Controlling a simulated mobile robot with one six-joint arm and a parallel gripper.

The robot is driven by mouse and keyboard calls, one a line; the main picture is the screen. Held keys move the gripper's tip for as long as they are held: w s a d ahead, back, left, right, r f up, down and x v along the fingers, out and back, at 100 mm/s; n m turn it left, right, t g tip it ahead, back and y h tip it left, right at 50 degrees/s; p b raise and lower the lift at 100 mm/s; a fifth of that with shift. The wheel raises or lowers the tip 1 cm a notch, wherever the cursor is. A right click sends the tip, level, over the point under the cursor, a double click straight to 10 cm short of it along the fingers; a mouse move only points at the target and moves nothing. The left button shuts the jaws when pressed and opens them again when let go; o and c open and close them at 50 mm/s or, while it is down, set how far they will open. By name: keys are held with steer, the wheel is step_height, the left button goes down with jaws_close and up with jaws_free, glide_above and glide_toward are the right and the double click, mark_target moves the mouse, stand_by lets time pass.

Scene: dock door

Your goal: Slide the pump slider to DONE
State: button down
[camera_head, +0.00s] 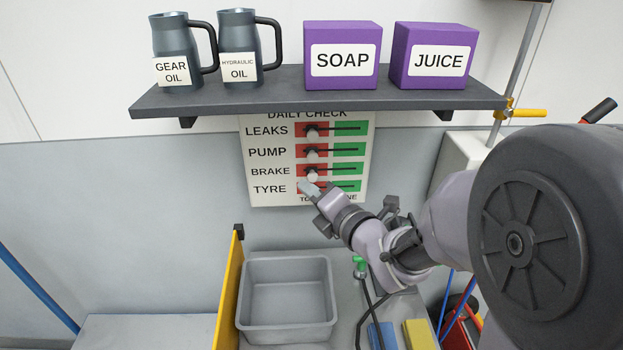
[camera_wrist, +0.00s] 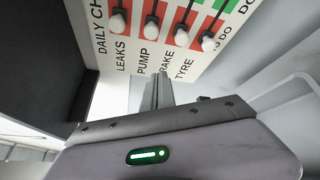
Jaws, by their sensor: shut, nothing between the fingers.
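The daily check board (camera_head: 262,201) hangs on the wall under the shelf. The pump slider (camera_head: 312,153) has a pale knob at the left, on the red part of its row. The green part (camera_head: 349,149) lies to its right. In the wrist view the pump knob (camera_wrist: 150,30) is second from the left, also on red. My gripper (camera_head: 306,187) is shut and empty, over the tyre row in the head view and below the pump knob in the picture. In the wrist view its fingers (camera_wrist: 157,88) point toward the PUMP and BRAKE labels, apart from the knobs.
The leaks (camera_wrist: 118,22), brake (camera_wrist: 181,37) and tyre (camera_wrist: 208,43) knobs sit close by, all on red. The shelf (camera_head: 400,98) juts out above the board, with jugs and purple boxes on it. A grey bin (camera_head: 286,334) stands below.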

steer(key=x, duration=0.8)
steer(key=d, duration=0.1)
steer(key=d+r, duration=0.1)
steer(key=d, duration=0.2)
steer(key=shift+w+r, duration=0.1)
steer(key=shift+r, duration=0.3)
steer(key=shift+d, duration=0.1)
steer(key=d+b, duration=0.1)
steer(key=d, duration=0.8)
steer(key=shift+b, duration=0.3)
steer(key=shift+d, duration=0.15)
